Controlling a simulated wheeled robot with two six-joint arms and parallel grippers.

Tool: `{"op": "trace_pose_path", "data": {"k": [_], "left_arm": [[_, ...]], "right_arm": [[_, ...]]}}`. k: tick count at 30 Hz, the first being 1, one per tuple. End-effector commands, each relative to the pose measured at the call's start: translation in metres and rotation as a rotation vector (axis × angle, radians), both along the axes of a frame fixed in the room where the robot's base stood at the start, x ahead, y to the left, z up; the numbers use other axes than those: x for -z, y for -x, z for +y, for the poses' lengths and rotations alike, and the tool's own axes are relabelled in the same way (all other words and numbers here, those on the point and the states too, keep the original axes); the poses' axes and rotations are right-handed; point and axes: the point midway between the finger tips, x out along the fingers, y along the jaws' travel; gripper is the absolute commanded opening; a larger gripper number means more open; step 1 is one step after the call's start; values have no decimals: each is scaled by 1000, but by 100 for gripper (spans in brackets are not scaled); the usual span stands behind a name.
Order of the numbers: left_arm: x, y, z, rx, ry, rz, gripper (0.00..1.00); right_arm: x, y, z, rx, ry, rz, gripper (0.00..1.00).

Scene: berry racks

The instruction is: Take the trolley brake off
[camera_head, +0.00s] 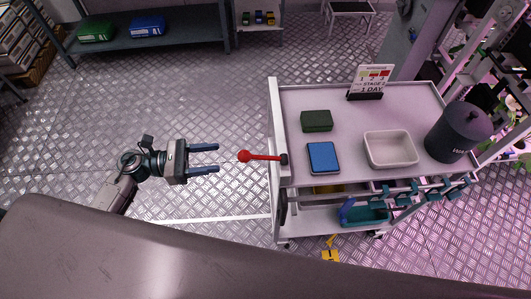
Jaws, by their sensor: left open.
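The trolley (345,100) stands right of centre, with a pale grey top and a lower shelf. Its brake lever (264,157) is a red rod with a round red knob (244,156). The lever sticks out to the left from a dark pivot (284,159) on the trolley's left side, and lies about level in the picture. My left gripper (217,159) is open and empty, its two blue fingers pointing right towards the knob. A small gap shows between the fingertips and the knob. My right gripper is not in view.
On the trolley top are a dark green box (317,121), a blue tablet-like item (323,157), a white tray (369,151), a dark pot (459,134) and a sign (371,80). A grey surface edge (150,250) crosses the front. The metal floor left of the trolley is clear.

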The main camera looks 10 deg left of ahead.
Motion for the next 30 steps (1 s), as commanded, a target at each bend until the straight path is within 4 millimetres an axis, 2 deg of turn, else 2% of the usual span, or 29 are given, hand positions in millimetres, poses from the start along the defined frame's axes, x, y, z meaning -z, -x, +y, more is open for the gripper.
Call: {"op": "trace_pose_path", "data": {"k": [3,8,22,30], "left_arm": [[-7,6,-5,43,-35,-53,52],[-8,3,-17,42,-33,-56,52],[-10,-17,-83,40,-29,-51,52],[-6,-23,-105,40,-33,-50,52]], "right_arm": [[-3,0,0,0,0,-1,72],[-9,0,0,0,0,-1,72],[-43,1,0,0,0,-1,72],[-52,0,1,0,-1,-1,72]]}}
